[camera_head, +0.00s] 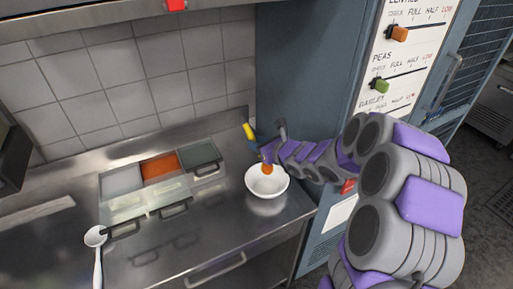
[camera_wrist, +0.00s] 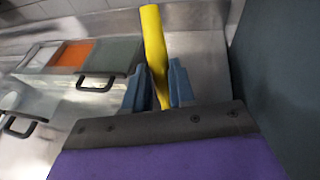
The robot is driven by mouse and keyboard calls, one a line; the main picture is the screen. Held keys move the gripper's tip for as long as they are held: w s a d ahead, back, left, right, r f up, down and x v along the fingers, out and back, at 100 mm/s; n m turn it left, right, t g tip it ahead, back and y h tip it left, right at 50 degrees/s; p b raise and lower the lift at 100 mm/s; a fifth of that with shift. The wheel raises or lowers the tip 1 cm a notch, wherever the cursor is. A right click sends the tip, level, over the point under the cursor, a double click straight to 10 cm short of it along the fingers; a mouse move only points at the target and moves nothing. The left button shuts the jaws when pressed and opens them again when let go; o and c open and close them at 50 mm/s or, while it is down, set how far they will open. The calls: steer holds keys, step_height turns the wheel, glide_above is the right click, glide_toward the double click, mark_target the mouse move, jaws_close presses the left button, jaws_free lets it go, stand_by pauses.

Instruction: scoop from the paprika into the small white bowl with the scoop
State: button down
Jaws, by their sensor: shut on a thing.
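My gripper (camera_head: 255,144) is shut on the yellow handle of the scoop (camera_head: 248,130). The handle stands up between the blue fingers in the wrist view (camera_wrist: 154,40). The scoop's lower end, with orange-red on it, shows over the small white bowl (camera_head: 281,184), inside its rim outline. I cannot tell whether it touches the bowl or whether powder lies in the bowl. The paprika (camera_head: 163,167) is an orange-red filled compartment left of the bowl; it also shows in the wrist view (camera_wrist: 72,56). The scoop's lower end is hidden in the wrist view.
A pale compartment (camera_head: 121,180) and a dark green one (camera_head: 200,153) flank the paprika. Clear lids with dark handles (camera_head: 127,207) lie in front. A white ladle (camera_head: 96,240) lies at the left. A blue-grey cabinet (camera_head: 300,75) stands close behind and right of the bowl.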

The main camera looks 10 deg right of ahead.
steer(key=shift+s+d+t+b, duration=0.15)
steer(key=shift+s+t+b, duration=0.15)
steer(key=shift+b, duration=1)
steer(key=shift+s+d+r+t+y+b, duration=0.2)
steer(key=shift+s+t+y+b, duration=0.25)
steer(key=shift+b, duration=0.35)
steer(key=shift+s+d+r+t+y, duration=0.35)
steer(key=shift+s+d+t+y, duration=0.1)
steer(key=shift+t, duration=0.4)
steer(key=shift+s+r, duration=0.1)
steer(key=shift+r, duration=0.15)
